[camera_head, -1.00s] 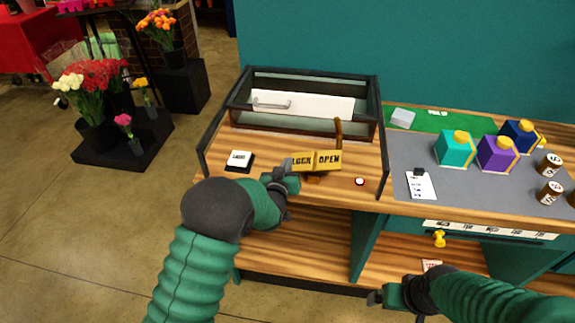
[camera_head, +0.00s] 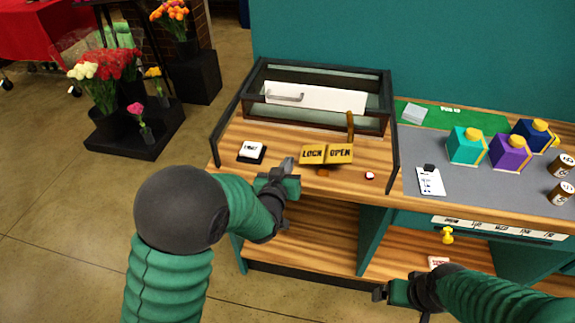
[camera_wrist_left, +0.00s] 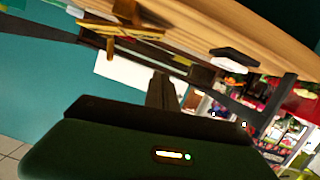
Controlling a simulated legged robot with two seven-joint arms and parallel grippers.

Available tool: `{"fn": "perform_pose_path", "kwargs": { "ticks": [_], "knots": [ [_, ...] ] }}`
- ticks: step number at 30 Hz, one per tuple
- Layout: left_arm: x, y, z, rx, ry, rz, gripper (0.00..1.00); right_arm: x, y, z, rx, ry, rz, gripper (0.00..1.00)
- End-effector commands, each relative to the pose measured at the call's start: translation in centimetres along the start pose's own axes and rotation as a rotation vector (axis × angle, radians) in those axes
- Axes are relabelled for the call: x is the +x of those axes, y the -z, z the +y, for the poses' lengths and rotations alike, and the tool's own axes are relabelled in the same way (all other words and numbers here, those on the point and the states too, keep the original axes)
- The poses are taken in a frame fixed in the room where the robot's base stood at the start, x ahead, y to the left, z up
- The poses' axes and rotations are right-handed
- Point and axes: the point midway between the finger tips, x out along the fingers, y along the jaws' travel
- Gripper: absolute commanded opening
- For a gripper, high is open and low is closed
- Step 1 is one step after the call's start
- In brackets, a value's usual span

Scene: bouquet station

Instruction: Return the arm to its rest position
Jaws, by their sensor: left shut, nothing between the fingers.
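My left gripper (camera_head: 291,166) is shut and empty. In the head view it is at the front edge of the wooden counter, left of and a little below the yellow LOCK/OPEN sign (camera_head: 327,155). A visible gap separates it from the sign. In the left wrist view the sign (camera_wrist_left: 125,28) shows tilted at the top, beyond the gripper (camera_wrist_left: 160,90). My right gripper (camera_head: 380,293) is low at the bottom of the head view, in front of the lower shelf. Whether its jaws are open is too small to tell.
A glass-sided case (camera_head: 318,97) stands at the counter's back. A white button block (camera_head: 251,151) sits left of the sign, a small red-and-white button (camera_head: 369,175) right of it. Teal (camera_head: 466,146), purple (camera_head: 510,151) and blue (camera_head: 535,135) containers stand on the grey mat (camera_head: 412,160).

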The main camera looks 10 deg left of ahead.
Motion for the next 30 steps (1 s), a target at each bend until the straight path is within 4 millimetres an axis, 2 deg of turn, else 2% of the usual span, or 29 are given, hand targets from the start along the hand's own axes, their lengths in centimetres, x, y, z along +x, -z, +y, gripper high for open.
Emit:
{"fn": "perform_pose_path", "kwargs": {
  "ticks": [14,18,20,23,25,27,30],
  "knots": [
    [-0.1,0.0,0.0,0.0,0.0,-0.001,0.0,0.0,0.0,0.0,0.0,0.0,0.0,0.94],
    [-1.6,-1.3,-1.2,0.01,0.021,-0.117,0.0,0.0,0.0,0.0,0.0,0.0,0.0,0.94],
    [-3.5,-3.0,-2.4,0.021,0.039,-0.242,0.0,0.0,0.0,0.0,0.0,0.0,0.0,0.94],
    [-9.1,-6.8,-4.6,0.051,0.07,-0.515,0.0,0.0,0.0,0.0,0.0,0.0,0.0,0.94],
    [-14.1,-9.4,-6.1,0.073,0.09,-0.708,0.0,0.0,0.0,0.0,0.0,0.0,0.0,0.94],
    [-18.6,-11.3,-7.2,0.092,0.104,-0.866,0.0,0.0,0.0,0.0,0.0,0.0,0.0,0.94],
    [-23.3,-12.9,-8.1,0.108,0.117,-1.019,0.0,0.0,0.0,0.0,0.0,0.0,0.0,0.94]
  ]
}}
